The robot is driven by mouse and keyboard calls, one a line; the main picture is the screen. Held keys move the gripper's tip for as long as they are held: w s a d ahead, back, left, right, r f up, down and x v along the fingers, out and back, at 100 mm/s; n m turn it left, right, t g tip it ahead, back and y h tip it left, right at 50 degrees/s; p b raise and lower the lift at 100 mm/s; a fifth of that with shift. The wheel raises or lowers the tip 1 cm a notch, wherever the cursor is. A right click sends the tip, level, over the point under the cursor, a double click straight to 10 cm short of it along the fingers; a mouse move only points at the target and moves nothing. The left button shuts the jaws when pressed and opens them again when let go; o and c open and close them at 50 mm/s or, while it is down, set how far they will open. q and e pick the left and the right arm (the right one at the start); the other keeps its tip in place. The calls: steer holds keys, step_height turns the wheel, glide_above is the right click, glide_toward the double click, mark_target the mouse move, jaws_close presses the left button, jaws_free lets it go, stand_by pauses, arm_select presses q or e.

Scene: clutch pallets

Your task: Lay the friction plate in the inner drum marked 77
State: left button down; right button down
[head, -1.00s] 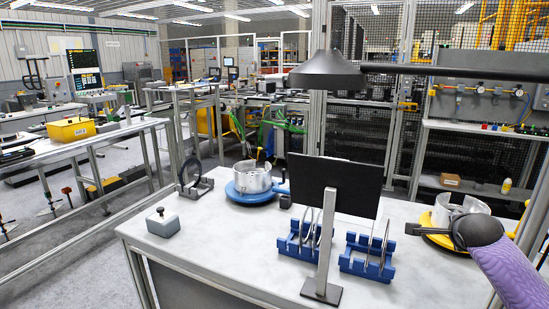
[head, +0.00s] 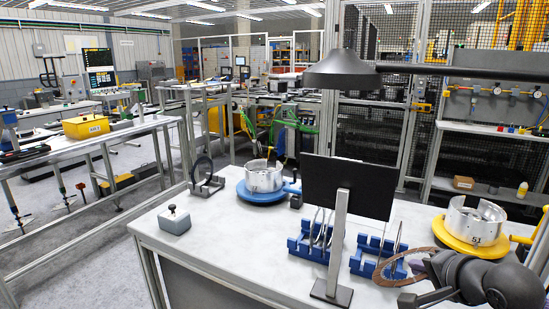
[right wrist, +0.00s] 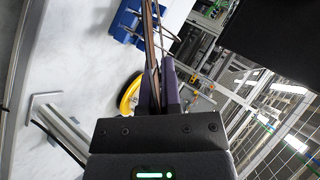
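A brown ring-shaped friction plate (head: 382,272) is held on edge near the right blue rack in the head view. My right gripper (head: 424,268) is shut on its rim; the right wrist view shows the plate (right wrist: 151,30) edge-on between the fingers (right wrist: 160,88). A silver drum marked 51 (head: 476,217) stands on a yellow round base (head: 455,241) at the right, behind my right gripper. Another silver drum (head: 263,177) stands on a blue round base (head: 257,197) at the back left; I cannot read a number on it. My left gripper is not in view.
A black panel (head: 349,187) on a metal stand (head: 338,245) rises mid-table, partly in front of two blue racks (head: 299,247) (head: 362,265) with thin plates. A black ring on a stand (head: 203,172) and a grey button box (head: 174,220) are at the left. A dark lamp (head: 342,70) hangs overhead.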

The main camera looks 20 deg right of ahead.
steer(key=s+a+n+g+y, duration=0.2)
steer(key=a+n+y, duration=0.3)
steer(key=a, duration=0.7)
steer(key=s+a+n+g+y, duration=0.1)
steer(key=a+n+y, duration=0.4)
steer(key=a, duration=0.7)
steer(key=shift+s+a+r+n+g+y, duration=0.2)
steer(key=shift+s+n+g+y, duration=0.15)
steer(key=shift+n+g, duration=0.6)
steer(key=shift+f, duration=0.1)
